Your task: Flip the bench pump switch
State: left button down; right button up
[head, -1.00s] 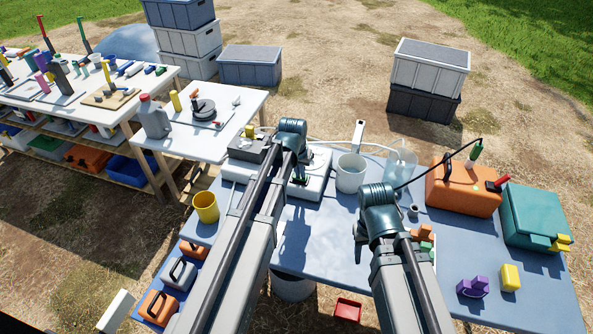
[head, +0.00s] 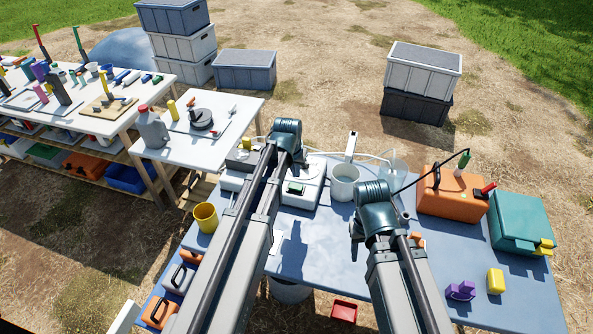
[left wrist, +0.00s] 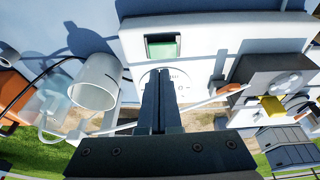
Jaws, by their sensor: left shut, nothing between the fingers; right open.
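A white bench unit (head: 312,170), which looks like the bench pump, sits at the far side of the blue table, partly behind my left arm. It has a dark-framed green recess (head: 296,188), also visible in the left wrist view (left wrist: 162,46); I cannot tell whether this is the switch. My left gripper (left wrist: 160,75) is shut and empty; its fingertips appear over the unit's round marked patch, beside the recess. I cannot tell whether they touch. My right gripper (head: 357,228) is open above the table, right of the unit, its fingers mostly hidden by its wrist.
A dark box with a yellow part (left wrist: 272,105) adjoins the unit. A white beaker (head: 344,182) and a clear jug (head: 395,170) stand right of it. A yellow cup (head: 205,217) is at left, an orange case (head: 452,200) and teal case (head: 518,222) at right.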

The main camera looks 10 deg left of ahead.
pick_arm(q)
notch_tip(320, 180, up, 8)
jog(key=p, duration=0.7)
send_over(293, 184)
jog(key=s, duration=0.4)
jog(key=shift+s+d, duration=0.15)
jog(key=shift+d, duration=0.15)
jog(key=shift+f, duration=0.1)
jog(key=shift+a+r, duration=0.2)
jog(key=shift+a, duration=0.15)
jog(key=shift+w+f, duration=0.1)
jog(key=shift+w, duration=0.1)
jog(key=b+x, duration=1.3)
jog(key=shift+s, duration=0.4)
jog(key=shift+a+f+b, duration=0.1)
jog(key=shift+f+b, duration=0.25)
jog(key=shift+f, duration=0.15)
